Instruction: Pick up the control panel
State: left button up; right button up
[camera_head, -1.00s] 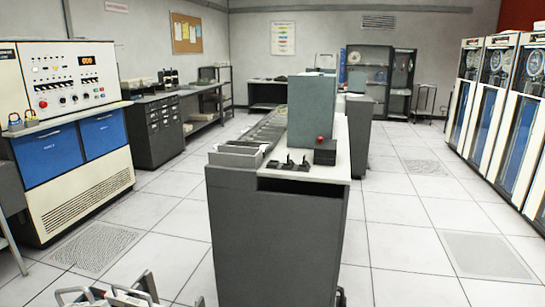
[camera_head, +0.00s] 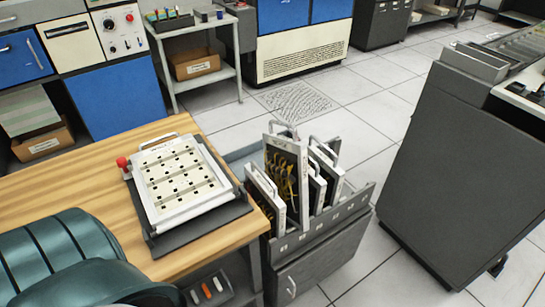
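A white control panel (camera_head: 177,178) with rows of dark holes and a handle at its far end lies in a dark holder (camera_head: 205,222) on the wooden desk, a red knob (camera_head: 122,162) at the holder's left. Several more panels with handles stand upright in a grey rack cart (camera_head: 325,265) beside the desk. One of these (camera_head: 286,172) has yellowish wires on its face and stands tallest. I cannot tell which panel is the task's one. Neither of my grippers is in view.
The wooden desk (camera_head: 60,180) fills the left, with a green chair (camera_head: 85,260) in front of it. A grey machine (camera_head: 450,180) stands at right. A small side table (camera_head: 195,55) and blue-fronted cabinets are behind. Tiled floor (camera_head: 370,150) is clear between the cart and the machine.

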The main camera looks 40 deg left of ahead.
aim_at(285, 159)
jog(key=u, duration=1)
jog(key=i+l, duration=0.15)
jog(key=l, duration=0.15)
jog(key=i+l, duration=0.1)
jog(key=l, duration=0.2)
jog(key=i+l, duration=0.15)
jog(key=l, duration=0.15)
jog(key=i+l, duration=0.1)
jog(key=l, duration=0.2)
jog(key=i+u, duration=0.05)
